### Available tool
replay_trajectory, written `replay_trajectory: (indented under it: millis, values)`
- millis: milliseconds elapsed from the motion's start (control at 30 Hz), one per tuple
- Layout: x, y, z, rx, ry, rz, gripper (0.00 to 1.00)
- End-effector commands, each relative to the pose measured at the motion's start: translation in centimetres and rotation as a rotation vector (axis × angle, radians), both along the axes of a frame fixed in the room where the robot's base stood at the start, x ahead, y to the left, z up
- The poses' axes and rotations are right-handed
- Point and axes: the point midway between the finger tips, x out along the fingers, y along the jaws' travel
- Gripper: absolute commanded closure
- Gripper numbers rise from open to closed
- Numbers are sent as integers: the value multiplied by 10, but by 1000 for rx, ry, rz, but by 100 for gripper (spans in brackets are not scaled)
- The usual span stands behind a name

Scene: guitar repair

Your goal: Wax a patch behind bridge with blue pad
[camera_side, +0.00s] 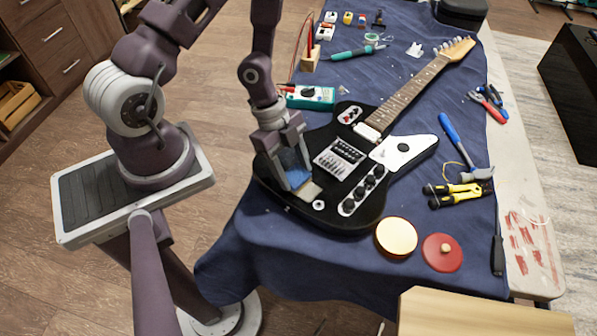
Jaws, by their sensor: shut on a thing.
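The black electric guitar (330,218) lies on the blue cloth, its neck pointing to the upper right. Its metal bridge (334,163) sits mid-body. My gripper (298,178) points down over the body's lower-left end, behind the bridge. It is shut on the blue pad (291,160), which shows between the fingers. The fingers partly hide the pad, and I cannot tell whether it touches the guitar. A small tan patch or piece (309,191) shows by the fingertips. A round tin with a cream-coloured top (396,236) stands on the cloth near the front edge.
A red round lid (442,253) lies beside the tin. A teal multimeter (308,97) stands close behind my gripper. The cloth left of the tin is clear.

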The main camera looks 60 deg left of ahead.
Motion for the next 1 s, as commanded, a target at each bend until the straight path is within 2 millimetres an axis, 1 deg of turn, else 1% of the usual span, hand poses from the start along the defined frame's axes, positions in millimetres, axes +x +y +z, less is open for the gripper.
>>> replay_trajectory:
  millis: [267,700,1000]
  values:
    - [0,-1,0,-1,-1,-1,92]
    - [7,-25,-1,-1,-1,-2,92]
    - [8,-25,-1,-1,-1,-1,92]
